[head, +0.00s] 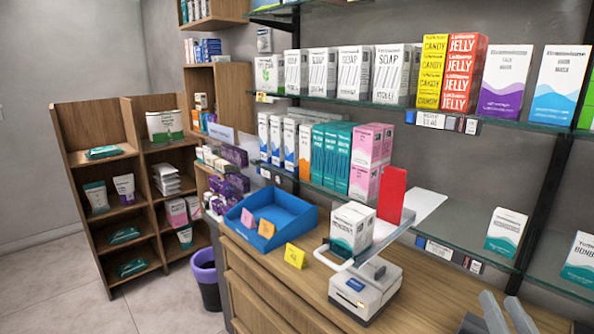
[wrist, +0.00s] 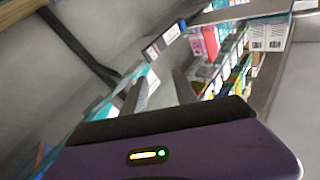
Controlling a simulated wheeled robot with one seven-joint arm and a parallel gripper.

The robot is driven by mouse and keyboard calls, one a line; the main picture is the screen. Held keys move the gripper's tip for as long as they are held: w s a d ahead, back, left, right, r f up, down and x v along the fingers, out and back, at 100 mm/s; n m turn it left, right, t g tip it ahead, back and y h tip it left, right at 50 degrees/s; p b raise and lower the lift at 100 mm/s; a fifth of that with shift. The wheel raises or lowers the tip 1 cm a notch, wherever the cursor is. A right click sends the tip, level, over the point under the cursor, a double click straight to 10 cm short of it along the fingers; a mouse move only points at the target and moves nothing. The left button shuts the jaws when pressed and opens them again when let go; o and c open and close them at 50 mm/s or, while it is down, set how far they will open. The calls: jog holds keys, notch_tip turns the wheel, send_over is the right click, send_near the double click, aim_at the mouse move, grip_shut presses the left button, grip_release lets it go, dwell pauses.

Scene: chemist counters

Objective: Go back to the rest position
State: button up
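My gripper (head: 499,298) shows at the bottom right of the head view, low in front of the glass shelves and right of the counter scale. Its two grey fingers stand apart with nothing between them. The wrist view also shows the two fingers (wrist: 160,80) apart and empty, with the tilted shelving beyond them. The rest of the arm is mostly out of the head view.
Glass shelves (head: 460,236) with boxes run along the wall. A purple bin (head: 207,280) and wooden shelf unit (head: 75,170) stand left; open floor lies front left.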

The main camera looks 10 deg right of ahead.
jog(key=s+a+f+n+g+y, duration=0.1)
jog(key=s+a+f, duration=0.4)
jog(key=s, duration=0.5)
jog(key=s+a+f+n+g+y, duration=0.2)
jog(key=s+a+f, duration=0.3)
jog(key=s, duration=0.5)
jog(key=s+a+f+n+g+y, duration=0.1)
jog(key=s+a+f, duration=0.4)
jog(key=s, duration=0.5)
jog(key=shift+a+n+g+y, duration=0.4)
jog(key=shift+a+n, duration=0.5)
jog(key=shift+a, duration=0.25)
